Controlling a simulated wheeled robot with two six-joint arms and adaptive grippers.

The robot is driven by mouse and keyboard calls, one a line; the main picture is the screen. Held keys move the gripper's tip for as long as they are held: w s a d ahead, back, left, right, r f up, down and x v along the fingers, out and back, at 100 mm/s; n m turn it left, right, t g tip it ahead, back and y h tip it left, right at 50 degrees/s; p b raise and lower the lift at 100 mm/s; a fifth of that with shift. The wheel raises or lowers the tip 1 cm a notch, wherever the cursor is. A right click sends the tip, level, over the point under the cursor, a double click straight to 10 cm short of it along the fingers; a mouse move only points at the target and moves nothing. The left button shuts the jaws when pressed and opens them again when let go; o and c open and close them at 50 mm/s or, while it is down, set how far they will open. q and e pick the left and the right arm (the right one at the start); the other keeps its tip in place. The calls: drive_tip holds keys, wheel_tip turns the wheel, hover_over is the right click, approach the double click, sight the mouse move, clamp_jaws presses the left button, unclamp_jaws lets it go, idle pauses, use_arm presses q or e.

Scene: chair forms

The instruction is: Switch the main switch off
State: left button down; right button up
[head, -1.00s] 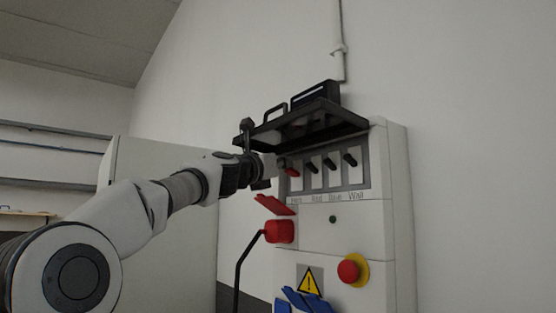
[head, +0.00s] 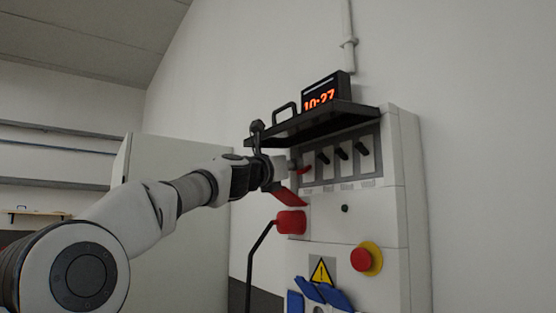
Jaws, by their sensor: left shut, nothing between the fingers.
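The main switch (head: 303,170) is the small red lever at the left end of the switch row on the grey-white cabinet (head: 370,220). It lies close to horizontal and is partly hidden by my gripper. My left gripper (head: 291,165) is shut and empty, with its tips at or just beside the red lever; I cannot tell if they touch. Several black levers (head: 341,153) stand to the right in the same row, tilted. A small round lamp (head: 344,208) below the row looks dark. My right gripper is not in view.
A raised dark cover (head: 312,125) juts out above the switches, with a clock (head: 326,93) reading 10:27 on top. Below are a red plug (head: 291,222) with a cable, blue socket covers (head: 322,292) and a red emergency button (head: 361,260).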

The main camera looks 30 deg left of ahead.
use_arm(q)
drive_tip(key=shift+w+d+f, duration=0.1)
drive_tip(key=shift+f, duration=0.3)
drive_tip(key=shift+s, duration=0.25)
drive_tip(key=shift+s+r, duration=0.1)
drive_tip(key=shift+s, duration=0.25)
drive_tip(key=s+b, duration=0.1)
drive_tip(key=s+a+b, duration=0.2)
drive_tip(key=s, duration=0.1)
drive_tip(key=shift+a+r, duration=0.15)
drive_tip(key=shift+a, duration=0.1)
drive_tip(key=s+b, duration=0.1)
drive_tip(key=s+a+b, duration=0.1)
drive_tip(key=shift+r+b, duration=0.3)
drive_tip(key=shift+r, duration=0.05)
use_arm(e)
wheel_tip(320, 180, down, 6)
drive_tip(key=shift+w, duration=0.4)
use_arm(q)
drive_tip(key=shift+d, duration=0.15)
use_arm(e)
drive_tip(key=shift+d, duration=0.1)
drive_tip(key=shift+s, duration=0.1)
